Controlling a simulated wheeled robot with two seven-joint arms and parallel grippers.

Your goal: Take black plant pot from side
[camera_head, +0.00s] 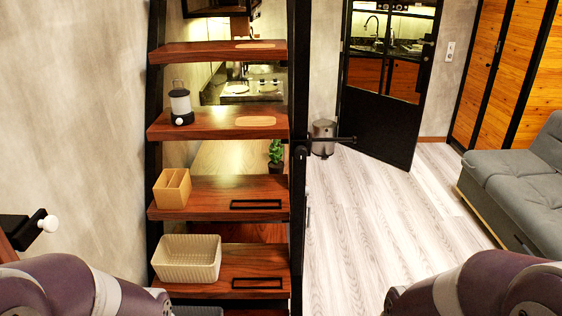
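A small green plant (276,151) stands behind the stair, close to the black post. Its pot (275,168) looks dark and is small, partly cut off by the tread in front, so I cannot make out its shape. It stands on or by a wooden surface (225,158) seen between two treads. No other black plant pot is clear to me. Only my two purple and grey arm links show, at the lower left and lower right corners. Neither gripper is in view.
The wooden stair treads (215,124) hold a lantern (180,103), a tan divided box (173,188) and a cream basket (187,258). A black post (299,120) edges the stair. Pale floor (365,215) is open at right, before a grey sofa (520,180) and black door (385,110).

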